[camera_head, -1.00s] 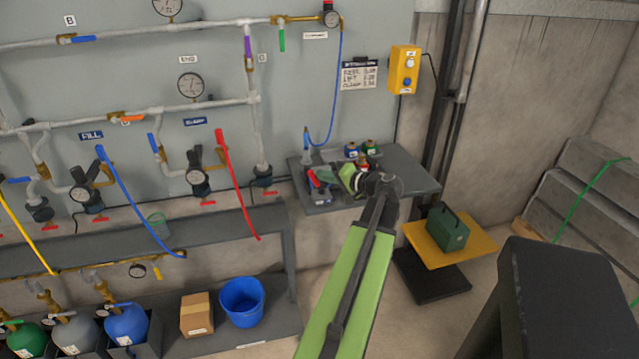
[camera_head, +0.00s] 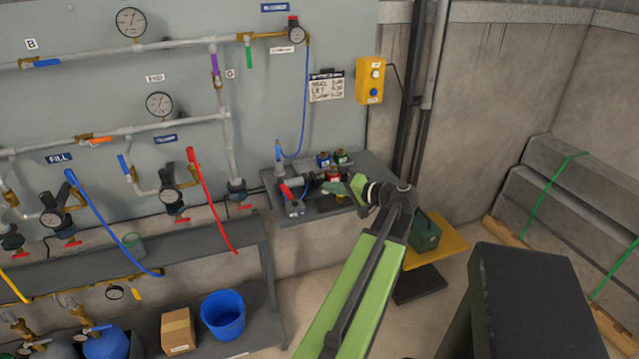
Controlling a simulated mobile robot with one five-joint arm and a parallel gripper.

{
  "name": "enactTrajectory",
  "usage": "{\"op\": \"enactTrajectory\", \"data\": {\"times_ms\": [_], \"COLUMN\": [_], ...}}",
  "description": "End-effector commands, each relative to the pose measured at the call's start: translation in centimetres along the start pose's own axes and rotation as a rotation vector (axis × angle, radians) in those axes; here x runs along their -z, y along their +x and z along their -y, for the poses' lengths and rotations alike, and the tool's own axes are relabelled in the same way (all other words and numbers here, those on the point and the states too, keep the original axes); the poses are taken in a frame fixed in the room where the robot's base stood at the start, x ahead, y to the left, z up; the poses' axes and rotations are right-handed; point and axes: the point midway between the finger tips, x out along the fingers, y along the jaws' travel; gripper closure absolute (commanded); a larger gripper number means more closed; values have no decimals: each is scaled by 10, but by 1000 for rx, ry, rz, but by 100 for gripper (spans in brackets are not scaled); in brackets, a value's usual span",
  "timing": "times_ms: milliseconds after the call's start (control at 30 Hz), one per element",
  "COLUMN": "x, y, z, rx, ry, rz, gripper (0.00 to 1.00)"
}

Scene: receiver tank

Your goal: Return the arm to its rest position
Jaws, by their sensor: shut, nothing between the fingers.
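My green and black arm (camera_head: 366,265) rises from the bottom of the head view to a dark joint (camera_head: 402,197). Beyond the joint, a short foreshortened green part of it points left, in front of the small grey side table (camera_head: 375,168). My gripper (camera_head: 326,186) is at that far end, small against the clutter on the table, so its fingers are hard to pick out. It is shut and holds nothing that I can see. Whether it touches anything on the table I cannot tell.
The side table holds small bottles and tools. A dark green box (camera_head: 426,236) stands on a yellow-topped stand (camera_head: 452,246). A pipe panel with gauges and hoses fills the left. A blue bucket (camera_head: 223,314) and a cardboard box (camera_head: 178,330) sit low.

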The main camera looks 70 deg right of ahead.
Motion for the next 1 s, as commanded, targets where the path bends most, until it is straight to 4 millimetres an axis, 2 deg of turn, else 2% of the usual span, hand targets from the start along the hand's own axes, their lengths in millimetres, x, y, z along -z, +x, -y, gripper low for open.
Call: {"op": "enactTrajectory", "data": {"times_ms": [133, 567, 667, 767, 833, 900, 967, 1000], "x": [0, 0, -5, -24, -50, -84, -116, -140], "y": [-5, -4, 6, 46, 88, 132, 165, 186], "z": [0, 0, 7, 32, 60, 92, 120, 137], "rx": [0, 1, 8, 36, 67, 101, 130, 146], "ry": [-1, -1, -6, -26, -49, -74, -96, -111], "rz": [0, 1, 19, 86, 160, 244, 315, 363], "gripper": [100, 100, 100, 100, 100, 100, 100, 100]}}
